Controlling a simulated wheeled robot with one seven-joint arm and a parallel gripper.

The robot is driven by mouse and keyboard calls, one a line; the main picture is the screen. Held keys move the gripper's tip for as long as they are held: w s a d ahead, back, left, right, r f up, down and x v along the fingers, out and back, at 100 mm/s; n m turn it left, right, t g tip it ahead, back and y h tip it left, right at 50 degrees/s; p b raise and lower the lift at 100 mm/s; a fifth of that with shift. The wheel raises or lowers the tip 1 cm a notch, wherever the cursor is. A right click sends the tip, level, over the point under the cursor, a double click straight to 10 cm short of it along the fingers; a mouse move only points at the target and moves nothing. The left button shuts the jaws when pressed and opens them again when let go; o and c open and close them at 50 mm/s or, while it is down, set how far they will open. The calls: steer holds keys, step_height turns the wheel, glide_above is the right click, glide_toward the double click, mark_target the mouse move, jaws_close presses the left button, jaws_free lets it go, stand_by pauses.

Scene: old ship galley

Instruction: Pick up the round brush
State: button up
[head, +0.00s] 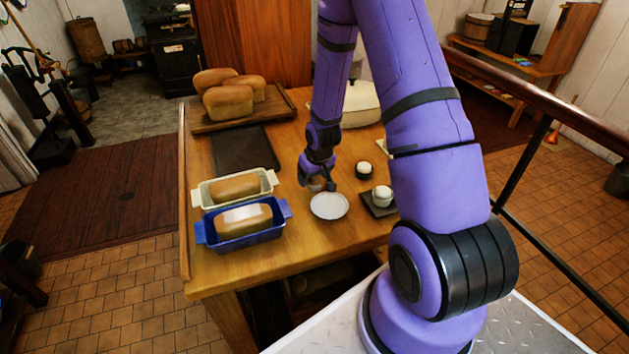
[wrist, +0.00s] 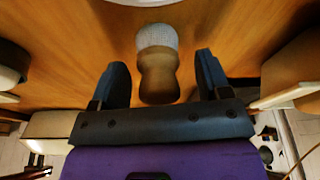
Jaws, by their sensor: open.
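The round brush (wrist: 158,72) stands on the wooden table in the wrist view, with a brown waisted handle and a pale bristle end. My gripper (wrist: 161,75) is open, with one dark finger on each side of the brush and visible gaps between. In the head view my gripper (head: 318,184) is low over the table, just behind the white plate (head: 329,206). The brush is mostly hidden there by the gripper; a small brownish patch shows between the fingers.
A blue loaf pan (head: 243,237) and a cream loaf pan (head: 207,194) with bread stand left. A dark tray (head: 245,150) and a board of loaves (head: 213,123) lie behind. Small white-topped items (head: 382,194) and (head: 364,168) stand right, near my arm.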

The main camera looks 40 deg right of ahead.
steer(key=c, duration=1.1)
steer(key=shift+o, duration=0.2)
step_height(320, 180, up, 10)
steer(key=shift+o, duration=1.4)
steer(key=shift+c, duration=0.6)
